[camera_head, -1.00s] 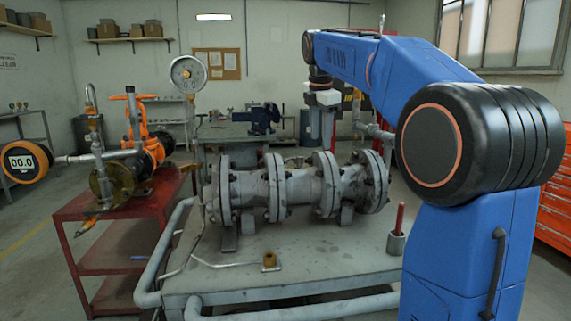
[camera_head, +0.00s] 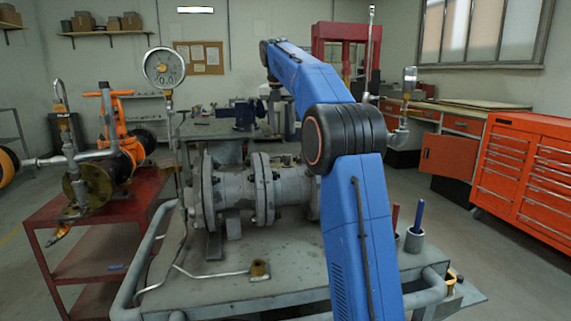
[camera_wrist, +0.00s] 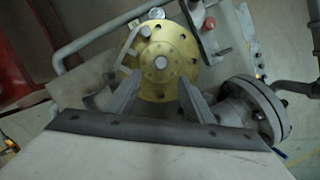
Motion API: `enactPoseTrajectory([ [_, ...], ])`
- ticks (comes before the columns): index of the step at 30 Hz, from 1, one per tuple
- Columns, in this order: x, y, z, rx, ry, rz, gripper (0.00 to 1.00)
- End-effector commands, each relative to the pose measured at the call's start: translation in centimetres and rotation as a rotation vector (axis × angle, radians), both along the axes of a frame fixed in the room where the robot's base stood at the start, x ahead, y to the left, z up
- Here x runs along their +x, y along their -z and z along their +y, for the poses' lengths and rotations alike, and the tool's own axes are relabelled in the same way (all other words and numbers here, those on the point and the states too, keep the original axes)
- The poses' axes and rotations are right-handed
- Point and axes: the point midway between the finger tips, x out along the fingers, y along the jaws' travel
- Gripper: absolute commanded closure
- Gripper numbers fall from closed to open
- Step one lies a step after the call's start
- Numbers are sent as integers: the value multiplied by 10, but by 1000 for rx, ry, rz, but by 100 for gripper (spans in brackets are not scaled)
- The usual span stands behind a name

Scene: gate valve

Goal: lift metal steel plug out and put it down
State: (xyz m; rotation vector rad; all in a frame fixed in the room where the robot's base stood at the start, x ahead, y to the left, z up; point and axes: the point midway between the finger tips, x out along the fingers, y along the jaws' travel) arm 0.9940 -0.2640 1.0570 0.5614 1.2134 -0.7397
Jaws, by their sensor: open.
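In the wrist view, a round yellow flange (camera_wrist: 178,75) with a ring of bolt holes lies beyond my gripper. A small grey round piece (camera_wrist: 160,62), which may be the steel plug, shows at its centre. My gripper (camera_wrist: 159,84) is open and empty, its two fingers apart on either side of the flange's lower part. I cannot tell how far they are from the flange. In the head view, the grey flanged valve pipe (camera_head: 234,188) lies on the bench (camera_head: 215,283). My arm hides its right part, and my gripper is not clearly visible there.
A cup of tools (camera_head: 414,241) is at the right. A red cart (camera_head: 70,215) stands left, an orange cabinet (camera_head: 520,180) right.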

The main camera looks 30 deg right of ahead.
Motion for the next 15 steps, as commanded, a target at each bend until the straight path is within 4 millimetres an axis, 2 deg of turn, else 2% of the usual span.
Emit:
enactPoseTrajectory([
  [9, 9, 55, -12, 1, 1, 2, 52],
  [15, 13, 76, -16, 0, 1, 0, 52],
])
